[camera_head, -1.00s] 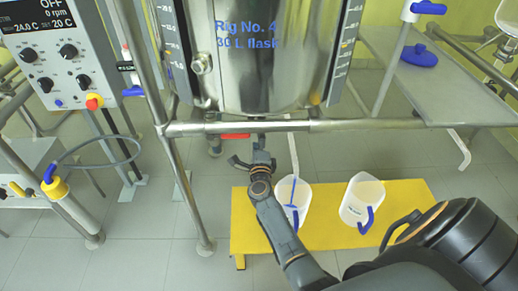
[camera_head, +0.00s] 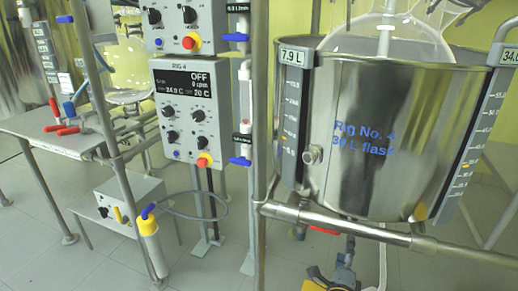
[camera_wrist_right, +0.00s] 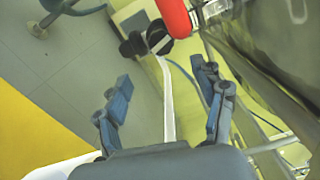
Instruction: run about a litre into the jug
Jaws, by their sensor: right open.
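The steel vessel (camera_head: 385,130) marked Rig No. 4, 30 L flask, stands at the right of the head view. A red valve handle (camera_head: 324,230) shows under it. In the wrist view the red handle (camera_wrist_right: 173,16) is at the top, beside a dark fitting (camera_wrist_right: 158,38) with a pale outlet tube (camera_wrist_right: 168,100). My right gripper (camera_head: 347,245) is below the vessel near the handle. In the wrist view its fingers (camera_wrist_right: 165,95) are apart and empty, short of the handle. A white edge (camera_wrist_right: 60,167), perhaps a jug's, shows at lower left. My left gripper is out of view.
A steel rail (camera_head: 350,228) crosses in front of the vessel. The control panel (camera_head: 187,108) reads OFF.

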